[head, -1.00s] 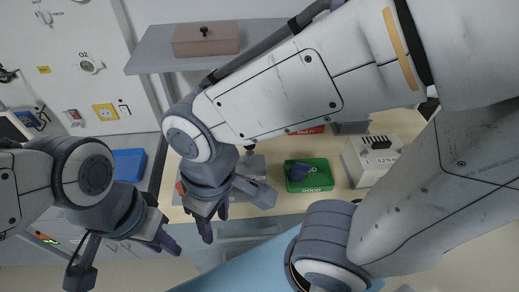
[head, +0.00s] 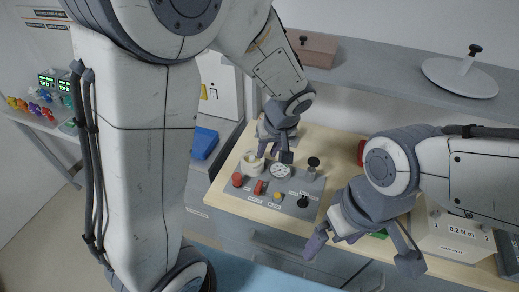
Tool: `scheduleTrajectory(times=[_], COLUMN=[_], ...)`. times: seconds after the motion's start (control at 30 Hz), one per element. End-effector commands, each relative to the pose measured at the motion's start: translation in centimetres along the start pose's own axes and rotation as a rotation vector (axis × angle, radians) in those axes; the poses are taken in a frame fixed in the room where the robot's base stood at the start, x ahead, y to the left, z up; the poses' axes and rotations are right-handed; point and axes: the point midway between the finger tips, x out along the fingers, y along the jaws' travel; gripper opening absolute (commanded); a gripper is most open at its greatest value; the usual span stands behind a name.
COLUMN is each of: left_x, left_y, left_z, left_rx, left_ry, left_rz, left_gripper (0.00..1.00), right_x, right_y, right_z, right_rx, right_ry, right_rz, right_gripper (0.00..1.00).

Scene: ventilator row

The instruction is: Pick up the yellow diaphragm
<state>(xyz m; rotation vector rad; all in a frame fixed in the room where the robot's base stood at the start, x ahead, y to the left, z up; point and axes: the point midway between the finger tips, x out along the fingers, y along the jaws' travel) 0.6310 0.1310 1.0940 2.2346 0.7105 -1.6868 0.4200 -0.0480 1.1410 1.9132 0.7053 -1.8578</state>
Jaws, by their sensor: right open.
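Several small coloured pieces (head: 34,109) stand in a row on the surface at the far left, orange, red and purple among them. They are too small for me to tell whether one is the yellow diaphragm. My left gripper (head: 268,150) points down over the back of the grey control panel (head: 245,195), close to a cream round part (head: 252,163). Its fingers are too small to tell open from shut. My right gripper (head: 330,240) is open and empty at the right end of the panel, above the bench front.
The panel carries a gauge (head: 281,171), a red knob, a yellow button and a black knob. A white box (head: 448,240) marked 0.2 N m stands on the right. A blue bin (head: 204,143) lies left of the bench (head: 230,168). A grey shelf (head: 380,75) runs behind.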

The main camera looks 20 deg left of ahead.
Motion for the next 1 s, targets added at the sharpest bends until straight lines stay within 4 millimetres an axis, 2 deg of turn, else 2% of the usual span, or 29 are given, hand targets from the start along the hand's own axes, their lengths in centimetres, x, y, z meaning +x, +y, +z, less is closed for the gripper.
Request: scheduleTrajectory(times=[0.03, 0.1, 0.2, 0.3, 0.53, 0.8, 1.0], left_x=[1.5, 2.9, 4.3, 5.3, 8.8, 10.9, 13.7], left_y=[-0.1, -0.2, -0.4, -0.5, -0.6, -0.6, -0.6], left_z=[-1.5, -3.2, -4.8, -5.5, -5.8, -5.9, -6.0], left_rx=[-0.086, -0.188, -0.287, -0.335, -0.345, -0.343, -0.343], left_ry=[0.015, 0.039, 0.061, 0.071, 0.073, 0.073, 0.071], left_rz=[-0.017, -0.025, -0.032, -0.033, -0.035, -0.033, -0.034], left_gripper=[0.3, 0.3, 0.3, 0.3, 0.3, 0.3, 0.3], right_x=[0.1, 0.1, 0.1, 0.1, -0.2, -0.6, -1.3], right_y=[0.0, 0.0, 0.0, 0.0, 0.0, 0.0, -0.1], right_z=[0.0, 0.0, 0.0, 0.0, 0.0, 0.0, -0.1], right_rx=[0.0, 0.0, 0.0, 0.0, 0.0, 0.0, 0.001], right_ry=[0.0, 0.0, 0.0, 0.0, 0.0, 0.0, 0.0], right_rz=[0.0, 0.0, 0.0, 0.0, 0.0, 0.0, 0.0], right_gripper=[0.96, 0.96, 0.96, 0.96, 0.96, 0.96, 0.96])
